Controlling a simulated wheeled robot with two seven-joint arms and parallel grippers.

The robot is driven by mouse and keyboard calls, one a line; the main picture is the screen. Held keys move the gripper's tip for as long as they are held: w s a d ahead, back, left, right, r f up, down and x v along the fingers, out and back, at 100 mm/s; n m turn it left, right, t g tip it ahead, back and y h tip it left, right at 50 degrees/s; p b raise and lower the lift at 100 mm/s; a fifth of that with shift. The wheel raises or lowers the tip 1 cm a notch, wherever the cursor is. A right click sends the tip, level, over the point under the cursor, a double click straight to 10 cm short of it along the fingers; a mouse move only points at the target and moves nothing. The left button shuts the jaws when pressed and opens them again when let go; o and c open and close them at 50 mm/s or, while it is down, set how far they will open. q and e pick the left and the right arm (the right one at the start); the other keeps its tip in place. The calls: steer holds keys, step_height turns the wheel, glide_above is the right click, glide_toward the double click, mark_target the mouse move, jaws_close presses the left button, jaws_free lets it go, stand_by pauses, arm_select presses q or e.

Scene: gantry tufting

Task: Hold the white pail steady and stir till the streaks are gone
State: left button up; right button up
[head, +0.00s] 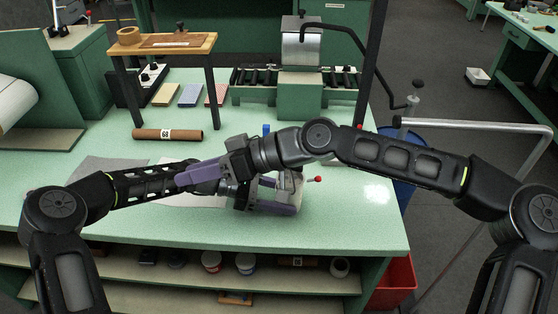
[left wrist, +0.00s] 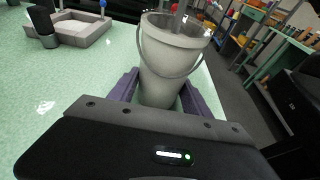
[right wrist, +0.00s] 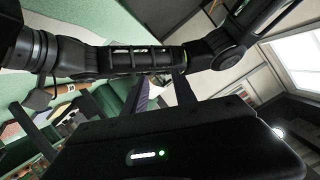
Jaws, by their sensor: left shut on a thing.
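The white pail (head: 290,184) stands at the front of the green bench, partly hidden behind my grippers in the head view. In the left wrist view the pail (left wrist: 172,62) looks upright, with its wire handle hanging down the near side. My left gripper (left wrist: 160,95) is shut on the pail, a purple finger on each side. My right gripper (head: 190,176) is left of the pail, above the bench; its fingers (right wrist: 158,92) look apart with nothing between them. The pail's contents are hidden.
A grey tray (left wrist: 75,32) lies beside the pail. A cardboard roll (head: 167,135) and a wooden-topped stand (head: 163,43) are farther back. A blue bin (head: 405,170) and red bin (head: 394,284) stand off the bench's right end. My two arms cross closely over the bench.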

steer(key=w+d+f+n+t+y, duration=0.15)
steer(key=w+d, duration=0.25)
steer(key=d, duration=0.4)
steer(key=w+d+f+m+y, duration=0.1)
steer(key=w+d+f, duration=0.25)
steer(key=d, duration=0.45)
steer(key=n+t, duration=0.1)
steer(key=t, duration=0.3)
glide_toward(291, 170)
steer(key=shift+w+a+r+g+y, duration=0.15)
steer(key=shift+w+a+y, duration=0.05)
steer(key=shift+w+y, duration=0.1)
steer(key=shift+w+a+r+g+y, duration=0.1)
steer(key=shift+w+a+r+y, duration=0.05)
steer(key=shift+w, duration=0.15)
steer(key=shift+a, duration=0.1)
steer(key=x, duration=1.2)
steer(key=shift+w, duration=0.1)
steer(key=shift+c, duration=0.4)
jaws_close()
